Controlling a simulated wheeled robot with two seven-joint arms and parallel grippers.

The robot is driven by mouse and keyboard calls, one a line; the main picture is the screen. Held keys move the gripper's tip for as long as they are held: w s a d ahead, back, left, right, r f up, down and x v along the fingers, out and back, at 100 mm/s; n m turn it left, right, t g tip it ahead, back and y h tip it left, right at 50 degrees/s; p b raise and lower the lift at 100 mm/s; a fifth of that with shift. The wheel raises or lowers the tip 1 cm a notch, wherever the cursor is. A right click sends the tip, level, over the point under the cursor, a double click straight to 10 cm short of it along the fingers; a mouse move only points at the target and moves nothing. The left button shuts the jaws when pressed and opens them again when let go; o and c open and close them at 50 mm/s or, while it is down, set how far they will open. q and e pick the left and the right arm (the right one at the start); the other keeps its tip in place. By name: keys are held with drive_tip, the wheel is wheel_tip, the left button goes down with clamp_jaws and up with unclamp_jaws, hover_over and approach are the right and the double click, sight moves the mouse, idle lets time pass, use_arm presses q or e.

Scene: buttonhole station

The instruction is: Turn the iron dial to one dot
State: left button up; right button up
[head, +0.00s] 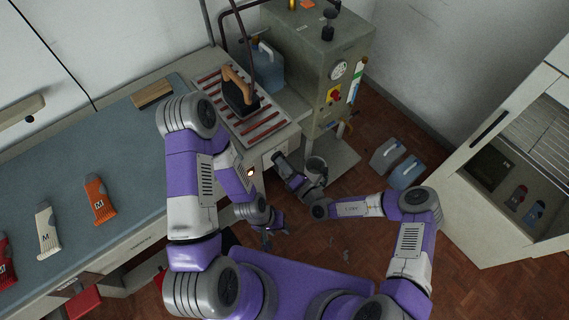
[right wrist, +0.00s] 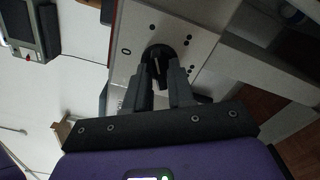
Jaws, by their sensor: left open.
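The iron dial (right wrist: 160,50) is a round black knob on a pale panel (right wrist: 205,28) in the right wrist view. A 0 mark is at its left, one dot above it, two dots at the upper right and several dots at the right. My right gripper (right wrist: 162,68) has its fingers on either side of the knob's raised grip; whether they press on it I cannot tell. The fingers partly hide the knob, and its pointer setting is unclear. In the head view my right gripper (head: 285,165) is at the station's front. My left gripper (head: 271,232) is open and empty, lower down.
The iron (head: 238,92) stands on a red-striped rest (head: 262,128). A grey machine (head: 318,55) with a gauge is behind it. Jugs (head: 404,172) stand on the floor near a cabinet (head: 500,200).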

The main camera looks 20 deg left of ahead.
drive_tip(key=shift+o, duration=1.2)
drive_tip(key=p+v, duration=0.1)
drive_tip(key=v, duration=0.6)
drive_tip(key=shift+s+d, duration=0.15)
drive_tip(key=shift+d, duration=0.1)
